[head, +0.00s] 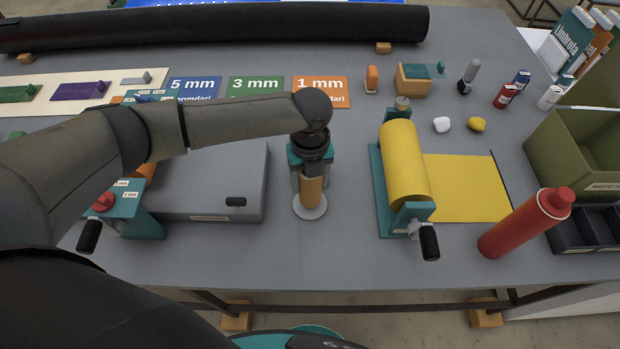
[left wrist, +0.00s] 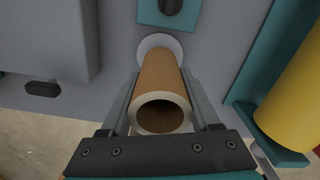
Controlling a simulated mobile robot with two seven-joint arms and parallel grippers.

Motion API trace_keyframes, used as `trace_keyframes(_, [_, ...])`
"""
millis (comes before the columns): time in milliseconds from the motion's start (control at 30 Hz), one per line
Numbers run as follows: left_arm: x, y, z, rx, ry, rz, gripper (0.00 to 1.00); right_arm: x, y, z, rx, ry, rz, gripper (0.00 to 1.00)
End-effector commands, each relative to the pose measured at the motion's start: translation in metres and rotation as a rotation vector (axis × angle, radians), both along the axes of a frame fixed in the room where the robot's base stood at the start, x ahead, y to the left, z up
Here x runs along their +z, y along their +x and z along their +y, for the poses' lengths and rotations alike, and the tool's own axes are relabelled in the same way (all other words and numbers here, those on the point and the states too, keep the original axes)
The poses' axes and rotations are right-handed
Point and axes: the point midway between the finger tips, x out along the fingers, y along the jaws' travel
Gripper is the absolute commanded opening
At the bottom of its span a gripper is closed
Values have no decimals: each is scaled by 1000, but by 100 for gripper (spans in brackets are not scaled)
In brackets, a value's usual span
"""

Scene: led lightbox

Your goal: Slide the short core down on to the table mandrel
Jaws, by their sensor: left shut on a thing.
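The short core is a brown cardboard tube (head: 311,190), held upright by my left gripper (head: 311,182). In the left wrist view the core (left wrist: 161,95) shows its open near end, with a finger on each side. The table mandrel's round pale base (head: 310,209) lies directly under the core, and it also shows at the far end of the core in the left wrist view (left wrist: 160,43). The mandrel's post is not visible; the core hides it. I cannot tell whether the core's lower end touches the base. My right gripper is not in view.
A teal stand with a yellow roll (head: 404,165) and its crank is to the right. A grey box (head: 215,185) is to the left. A red bottle (head: 525,222) lies tilted in view at the right front. The table in front of the mandrel is clear.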

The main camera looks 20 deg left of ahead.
Motion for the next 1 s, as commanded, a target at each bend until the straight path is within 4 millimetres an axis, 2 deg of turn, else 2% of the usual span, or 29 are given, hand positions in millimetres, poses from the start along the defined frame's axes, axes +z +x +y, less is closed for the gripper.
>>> trace_keyframes(1000, [-27, 0, 0, 0, 0, 0, 7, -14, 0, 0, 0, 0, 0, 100])
